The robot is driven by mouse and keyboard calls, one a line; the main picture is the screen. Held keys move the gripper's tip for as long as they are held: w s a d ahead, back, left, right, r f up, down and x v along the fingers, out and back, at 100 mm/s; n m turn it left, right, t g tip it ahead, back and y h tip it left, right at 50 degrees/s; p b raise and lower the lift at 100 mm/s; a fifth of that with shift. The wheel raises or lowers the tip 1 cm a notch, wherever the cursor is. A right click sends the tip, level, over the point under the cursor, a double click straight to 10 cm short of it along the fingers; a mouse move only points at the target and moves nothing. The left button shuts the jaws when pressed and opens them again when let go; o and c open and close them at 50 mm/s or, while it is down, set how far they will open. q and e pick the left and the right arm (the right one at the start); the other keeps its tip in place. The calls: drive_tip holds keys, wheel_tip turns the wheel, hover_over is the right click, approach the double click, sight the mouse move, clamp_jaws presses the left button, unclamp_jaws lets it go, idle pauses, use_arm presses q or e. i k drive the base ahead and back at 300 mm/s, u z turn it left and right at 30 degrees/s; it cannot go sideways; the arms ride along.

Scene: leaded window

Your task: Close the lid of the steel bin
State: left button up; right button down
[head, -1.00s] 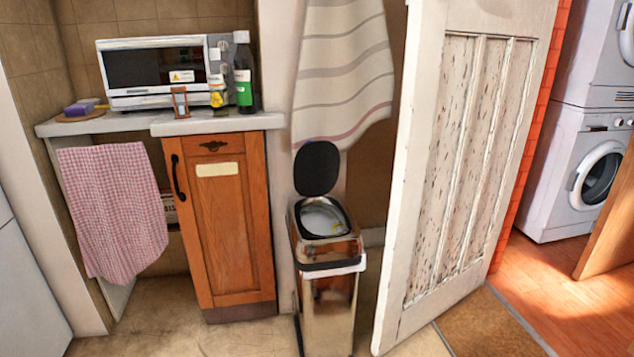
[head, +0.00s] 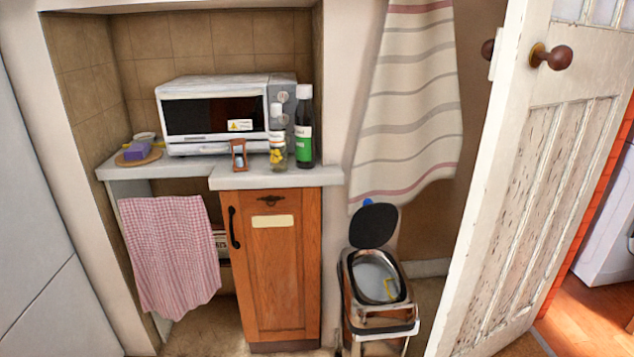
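The steel bin (head: 378,312) stands on the floor between the wooden cabinet and the open door. Its black lid (head: 374,226) is up, standing tilted back at the rear of the rim. Neither of my grippers shows in the head view.
A wooden cabinet (head: 279,280) stands left of the bin, with a microwave, bottles and a jar on the counter above. A white panelled door (head: 530,190) stands open close on the right. A striped towel (head: 410,100) hangs behind the bin.

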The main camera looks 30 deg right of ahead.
sight(372, 225)
drive_tip(key=z, duration=0.1)
drive_tip(key=i, duration=1)
drive_tip(key=z, duration=0.55)
